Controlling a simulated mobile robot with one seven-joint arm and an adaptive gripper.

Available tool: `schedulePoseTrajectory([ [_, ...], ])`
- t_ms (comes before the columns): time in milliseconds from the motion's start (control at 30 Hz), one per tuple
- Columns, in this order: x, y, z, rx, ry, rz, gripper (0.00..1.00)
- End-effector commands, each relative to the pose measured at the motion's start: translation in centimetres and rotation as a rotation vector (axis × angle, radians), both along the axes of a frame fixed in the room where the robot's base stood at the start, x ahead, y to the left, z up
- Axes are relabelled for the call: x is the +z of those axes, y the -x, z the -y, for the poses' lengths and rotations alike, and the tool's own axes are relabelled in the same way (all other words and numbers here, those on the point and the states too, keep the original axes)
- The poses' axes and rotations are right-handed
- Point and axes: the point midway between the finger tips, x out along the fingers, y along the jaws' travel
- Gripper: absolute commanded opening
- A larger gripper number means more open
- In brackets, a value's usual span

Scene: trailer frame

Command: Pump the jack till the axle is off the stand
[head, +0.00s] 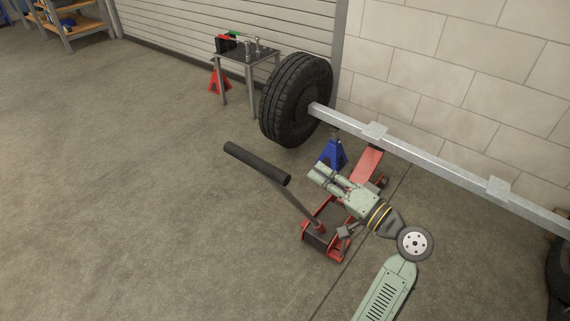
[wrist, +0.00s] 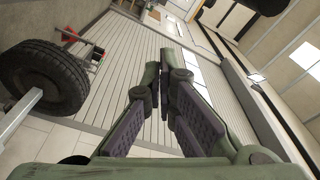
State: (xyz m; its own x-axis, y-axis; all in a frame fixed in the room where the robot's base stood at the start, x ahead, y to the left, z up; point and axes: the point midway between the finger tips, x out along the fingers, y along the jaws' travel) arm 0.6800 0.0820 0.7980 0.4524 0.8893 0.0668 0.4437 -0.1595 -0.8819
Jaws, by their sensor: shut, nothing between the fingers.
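The red floor jack (head: 323,244) stands on the concrete, its front end under the grey axle beam (head: 440,165). Its handle, with a long black grip (head: 258,163), leans up to the left. The blue stand (head: 331,154) is under the axle near the wheel; whether they touch cannot be made out. My gripper (head: 316,174) is shut and empty, above the jack and right of the handle, apart from the grip. In the wrist view my gripper (wrist: 164,75) shows its fingers meeting at the tips. My arm hides the jack's middle.
A black tyre (head: 296,98) is on the axle's left end; it also shows in the wrist view (wrist: 42,78). A small metal table (head: 246,58) with tools and a red stand (head: 219,80) are behind. A block wall is at right. The floor at left is clear.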

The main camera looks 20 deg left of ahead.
Motion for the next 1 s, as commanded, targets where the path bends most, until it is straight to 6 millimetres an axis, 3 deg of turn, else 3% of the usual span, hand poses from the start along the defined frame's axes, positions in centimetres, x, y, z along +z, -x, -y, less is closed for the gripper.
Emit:
schedulePoseTrajectory([
  [533,0.2,-0.4,-0.8,0.001,0.0,-0.001,0.0],
  [1000,1.1,-4.6,-9.1,0.003,0.0,-0.002,0.0],
])
